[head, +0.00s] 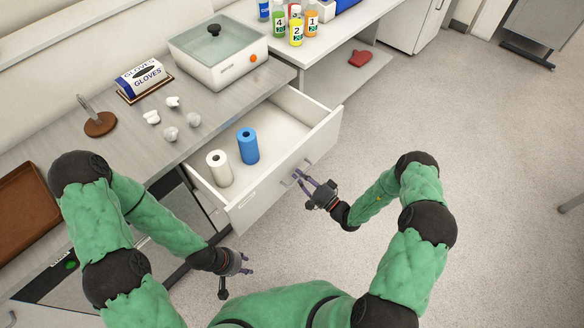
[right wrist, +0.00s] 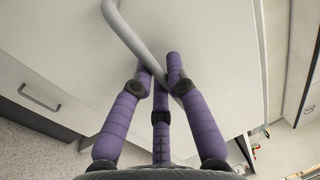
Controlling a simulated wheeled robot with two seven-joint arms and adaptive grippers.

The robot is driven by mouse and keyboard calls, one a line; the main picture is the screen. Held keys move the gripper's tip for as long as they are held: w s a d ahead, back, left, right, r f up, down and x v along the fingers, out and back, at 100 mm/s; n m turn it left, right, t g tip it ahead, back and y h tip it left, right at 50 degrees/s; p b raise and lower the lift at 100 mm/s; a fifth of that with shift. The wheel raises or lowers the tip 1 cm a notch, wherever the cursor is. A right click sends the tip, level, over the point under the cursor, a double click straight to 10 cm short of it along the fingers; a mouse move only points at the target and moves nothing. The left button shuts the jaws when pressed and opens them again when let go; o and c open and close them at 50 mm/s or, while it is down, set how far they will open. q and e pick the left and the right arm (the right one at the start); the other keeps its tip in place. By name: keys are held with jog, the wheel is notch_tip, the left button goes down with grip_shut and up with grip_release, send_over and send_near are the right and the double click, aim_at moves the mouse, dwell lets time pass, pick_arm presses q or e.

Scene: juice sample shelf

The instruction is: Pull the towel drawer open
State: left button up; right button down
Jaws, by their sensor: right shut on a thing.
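The towel drawer (head: 270,180) stands pulled out from under the counter, with its inside in plain view. A white towel roll (head: 219,168) and a blue towel roll (head: 248,146) stand upright in it. My right gripper (head: 300,177) is at the drawer front, shut on the grey bar handle. In the right wrist view the purple fingers (right wrist: 162,78) close around the handle (right wrist: 130,36) against the pale drawer front. My left gripper (head: 246,265) is low in front of the cabinet, away from the drawer, with its fingers apart and nothing between them.
On the counter (head: 160,175) are a white lidded bath (head: 220,60), a gloves box (head: 142,78), crumpled white pieces (head: 170,133), a brown stand (head: 100,123) and a brown tray (head: 28,215). Numbered bottles (head: 296,32) stand on a farther table. The floor at right is clear.

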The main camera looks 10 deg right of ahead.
jog(key=shift+r+v, duration=0.2)
jog(key=shift+v, duration=0.95)
jog(key=c, duration=1.2)
grip_release()
jog(key=v, duration=1.2)
